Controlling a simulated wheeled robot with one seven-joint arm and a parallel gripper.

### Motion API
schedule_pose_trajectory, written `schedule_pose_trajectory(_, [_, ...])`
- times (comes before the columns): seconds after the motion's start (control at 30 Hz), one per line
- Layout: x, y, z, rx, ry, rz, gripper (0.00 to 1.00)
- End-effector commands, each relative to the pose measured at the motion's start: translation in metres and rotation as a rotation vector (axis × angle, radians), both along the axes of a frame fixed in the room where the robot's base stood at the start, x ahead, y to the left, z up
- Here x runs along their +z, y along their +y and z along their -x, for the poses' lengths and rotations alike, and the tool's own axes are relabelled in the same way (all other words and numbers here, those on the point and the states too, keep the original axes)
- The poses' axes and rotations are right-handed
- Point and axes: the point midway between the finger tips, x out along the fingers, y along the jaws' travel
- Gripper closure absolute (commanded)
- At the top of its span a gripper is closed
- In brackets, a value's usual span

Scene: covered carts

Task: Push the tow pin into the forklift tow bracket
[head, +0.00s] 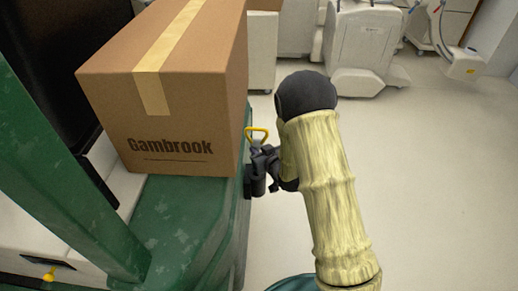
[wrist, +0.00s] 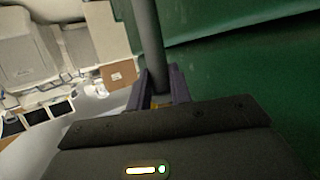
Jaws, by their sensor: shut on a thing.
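The tow pin shows its yellow loop handle (head: 257,133) above my gripper (head: 262,168) in the head view. My gripper is shut on the pin, close beside the right side of the green forklift (head: 185,215). In the wrist view the pin's grey shaft (wrist: 149,40) extends up the picture from between the fingers (wrist: 158,82), with a little yellow at its near end. Green bodywork (wrist: 240,70) fills the right of that view. I cannot make out the tow bracket or the pin's far end; the box, the forklift edge and my gripper cover much of this area.
A large cardboard box (head: 185,105) marked Gambrook sits on the forklift, just left of my gripper. A green post (head: 65,165) rises at the left. Pale covered carts (head: 360,45) stand at the back. The floor (head: 440,180) to the right is clear.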

Motion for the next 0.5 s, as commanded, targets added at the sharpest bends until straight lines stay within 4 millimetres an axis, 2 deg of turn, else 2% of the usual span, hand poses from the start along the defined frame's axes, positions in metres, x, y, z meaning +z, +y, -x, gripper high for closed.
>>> schedule_pose_trajectory(0.27, [-0.023,0.000,-0.001,0.000,-0.003,-0.002,1.00])
schedule_pose_trajectory(0.33, [-0.019,0.000,-0.001,0.001,-0.005,-0.003,1.00])
schedule_pose_trajectory(0.5, [-0.024,-0.001,-0.001,0.028,-0.005,-0.003,1.00])
